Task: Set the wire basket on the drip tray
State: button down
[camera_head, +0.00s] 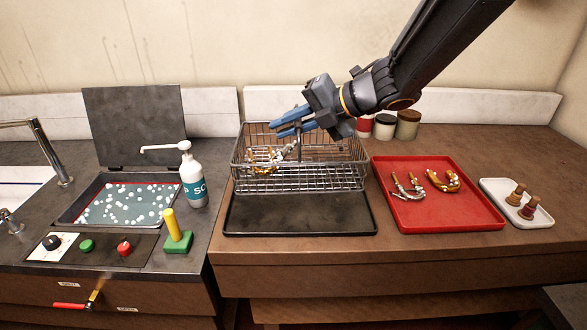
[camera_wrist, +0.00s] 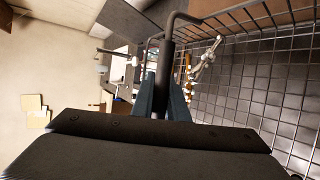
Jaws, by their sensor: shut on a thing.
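The wire basket (camera_head: 330,180) is a silver mesh box with brass and silver horn parts (camera_head: 262,158) inside. In the head view it is over the back part of the black drip tray (camera_head: 300,217); I cannot tell whether it touches the tray. My gripper (camera_head: 291,123) is at the upper part of the basket, its blue fingers shut on the basket's handle. In the wrist view the dark handle bar (camera_wrist: 168,65) stands between the fingers, and the mesh (camera_wrist: 265,90) fills the right side. The tray's back part is hidden behind the basket.
Right of the drip tray are a red tray (camera_head: 470,210) with horn parts and a small white tray (camera_head: 516,212) with corks. Left are a soap bottle (camera_head: 194,180), a green block with a yellow post (camera_head: 175,235), and a bubbly bath (camera_head: 125,203). Jars (camera_head: 407,125) stand behind.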

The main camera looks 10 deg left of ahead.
aim_at(277, 159)
jog(key=shift+d+f+p, duration=0.15)
jog(key=shift+f+p, duration=0.65)
jog(key=shift+f, duration=3.1)
jog(key=c, duration=1.7)
grip_release()
jog(key=shift+c, duration=0.2)
jog(key=b+v, duration=0.2)
jog(key=v, duration=1)
jog(key=shift+f+b, duration=0.1)
jog(key=shift+b, duration=0.2)
